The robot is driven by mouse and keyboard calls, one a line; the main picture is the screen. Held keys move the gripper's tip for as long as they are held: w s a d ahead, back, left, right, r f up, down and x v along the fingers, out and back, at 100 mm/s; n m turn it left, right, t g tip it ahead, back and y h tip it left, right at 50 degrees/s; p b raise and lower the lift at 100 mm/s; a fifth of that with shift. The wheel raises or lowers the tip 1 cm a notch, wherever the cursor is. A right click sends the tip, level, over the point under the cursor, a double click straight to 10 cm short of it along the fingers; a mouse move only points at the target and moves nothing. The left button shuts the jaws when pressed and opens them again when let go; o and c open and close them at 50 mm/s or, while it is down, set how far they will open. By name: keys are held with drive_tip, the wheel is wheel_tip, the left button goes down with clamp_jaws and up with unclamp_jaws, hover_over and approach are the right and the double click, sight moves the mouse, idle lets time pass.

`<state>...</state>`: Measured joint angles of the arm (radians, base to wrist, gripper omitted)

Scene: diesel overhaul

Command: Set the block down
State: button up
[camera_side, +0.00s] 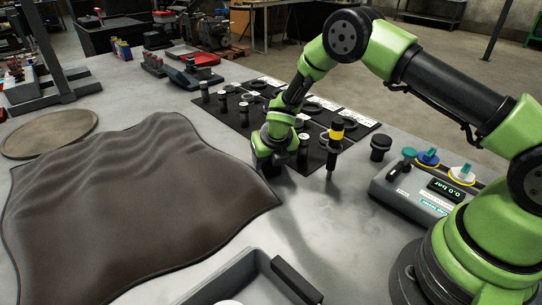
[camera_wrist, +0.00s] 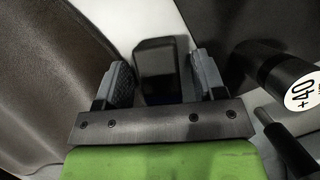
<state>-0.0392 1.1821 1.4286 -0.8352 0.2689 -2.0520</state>
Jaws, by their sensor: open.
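My gripper (camera_side: 265,168) is low over the grey table, between the right edge of the dark brown cover and the black mat. In the wrist view my gripper (camera_wrist: 162,66) is open, one grey ridged finger on each side of a black block (camera_wrist: 156,62). The block stands between the fingers, with a narrow gap showing on each side. Its lower part is hidden by the gripper's metal bar, and I cannot tell from this view how it meets the table. In the side view the block is mostly or wholly hidden behind the gripper.
The brown cover (camera_side: 130,205) lies on the left. Right of my gripper, a black-and-yellow tool (camera_side: 335,145) stands upright, and a black cylinder marked +40 (camera_wrist: 275,72) is close by. A pressure tester (camera_side: 425,187) stands farther right, a grey tray (camera_side: 225,285) in front.

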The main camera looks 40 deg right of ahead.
drive_tip(key=v, duration=1.2)
drive_tip(key=shift+r, duration=0.2)
drive_tip(key=s+d+r+m+t+y, duration=0.1)
drive_tip(key=s+r+m, duration=1.1)
drive_tip(key=r+m, duration=0.55)
drive_tip(key=s+a+r+m+t+y, duration=0.1)
drive_tip(key=s+a+m+t+y, duration=0.1)
drive_tip(key=s+m, duration=1)
drive_tip(key=shift+s+a+m+y, duration=0.2)
drive_tip(key=shift+a+m+y, duration=0.25)
drive_tip(key=shift+m, duration=2.6)
